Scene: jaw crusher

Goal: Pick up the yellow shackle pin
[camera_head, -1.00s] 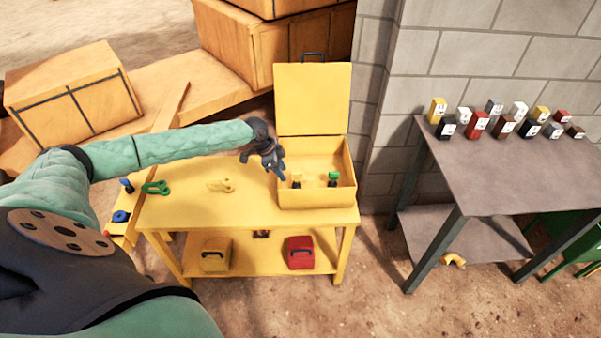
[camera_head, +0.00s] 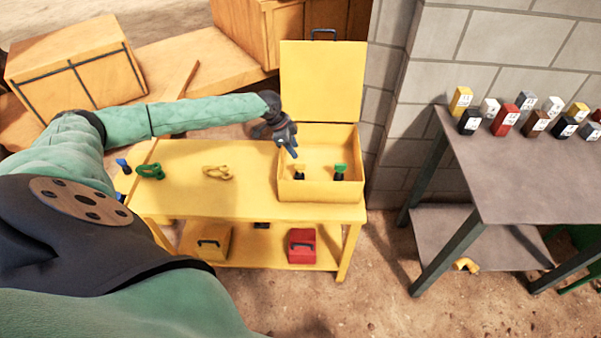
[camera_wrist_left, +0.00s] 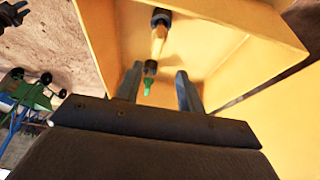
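The yellow shackle pin (camera_head: 299,172), with a dark part at one end, stands in the open yellow box (camera_head: 320,190), at its left side. It also shows in the left wrist view (camera_wrist_left: 158,38), beyond my fingers. A green pin (camera_head: 340,172) stands to its right in the box and shows between the fingers in the left wrist view (camera_wrist_left: 149,80). My left gripper (camera_head: 291,151) is over the left part of the box, apart from the yellow pin. Its two fingers (camera_wrist_left: 157,84) are spread with nothing held. My right gripper is not recognisable in either view.
The box's raised lid (camera_head: 322,82) stands behind it. A yellow shackle (camera_head: 217,173) and a green shackle (camera_head: 150,171) lie on the yellow table (camera_head: 205,202). A grey table (camera_head: 520,180) with several small blocks stands right.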

